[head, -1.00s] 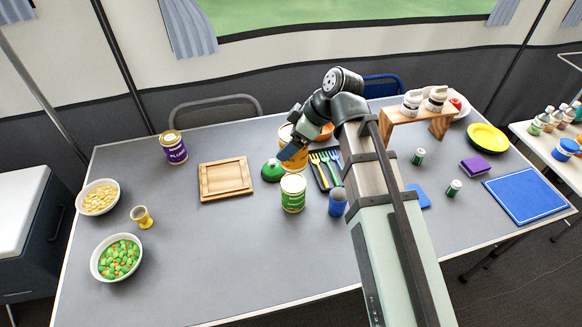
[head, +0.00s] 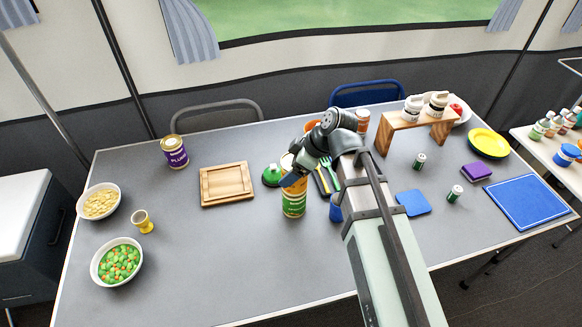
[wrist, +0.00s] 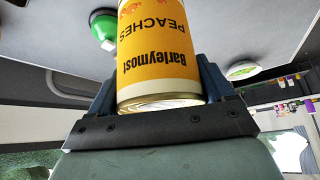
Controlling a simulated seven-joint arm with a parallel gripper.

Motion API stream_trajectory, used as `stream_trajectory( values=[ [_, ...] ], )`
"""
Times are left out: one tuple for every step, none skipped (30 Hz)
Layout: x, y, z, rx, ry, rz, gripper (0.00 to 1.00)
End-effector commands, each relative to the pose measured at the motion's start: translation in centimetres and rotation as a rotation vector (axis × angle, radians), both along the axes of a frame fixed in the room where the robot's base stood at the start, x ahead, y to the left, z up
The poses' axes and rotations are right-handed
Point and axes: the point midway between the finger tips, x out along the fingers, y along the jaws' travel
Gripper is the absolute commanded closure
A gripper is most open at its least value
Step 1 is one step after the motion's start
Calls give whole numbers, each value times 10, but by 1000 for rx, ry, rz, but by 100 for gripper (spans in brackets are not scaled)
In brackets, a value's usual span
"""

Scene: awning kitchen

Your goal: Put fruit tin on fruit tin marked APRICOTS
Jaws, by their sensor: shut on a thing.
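My gripper (head: 289,179) is shut on an orange tin (wrist: 158,50), whose label reads PEACHES and Barleymost in the wrist view. In the head view the held orange tin (head: 297,184) is directly above a green-labelled tin (head: 293,208) and hides its top; I cannot tell whether the two touch. The green tin's label is too small to read. An orange-brown tin (head: 362,121) stands at the back of the table, its label unreadable. A purple tin (head: 174,152) marked PLUMS stands at the back left. I cannot make out the word APRICOTS on any tin.
A green domed item (head: 271,175), a cutlery tray (head: 322,184) and a blue cup (head: 336,208) are close around the green tin. A wooden board (head: 226,184) lies to the left. The front middle of the table (head: 240,265) is clear.

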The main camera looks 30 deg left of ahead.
Motion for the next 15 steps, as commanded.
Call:
stream_trajectory(
  values=[
    [0,0,1,1,0,-1,70],
    [0,0,1,1,0,-1,70],
    [0,0,1,1,0,-1,70],
    [0,0,1,1,0,0,70],
    [0,0,0,1,0,0,70],
    [0,0,0,1,0,0,70],
    [0,0,-1,1,0,0,70],
    [0,0,-2,1,0,0,70],
    [0,0,-3,1,0,0,70],
    [0,0,-2,0,0,0,16],
    [0,0,-2,0,0,0,13],
    [0,0,-2,0,0,0,9],
    [0,0,-2,0,0,0,6],
    [0,0,-2,0,0,0,4],
    [0,0,-2,0,0,0,0]
  ],
)
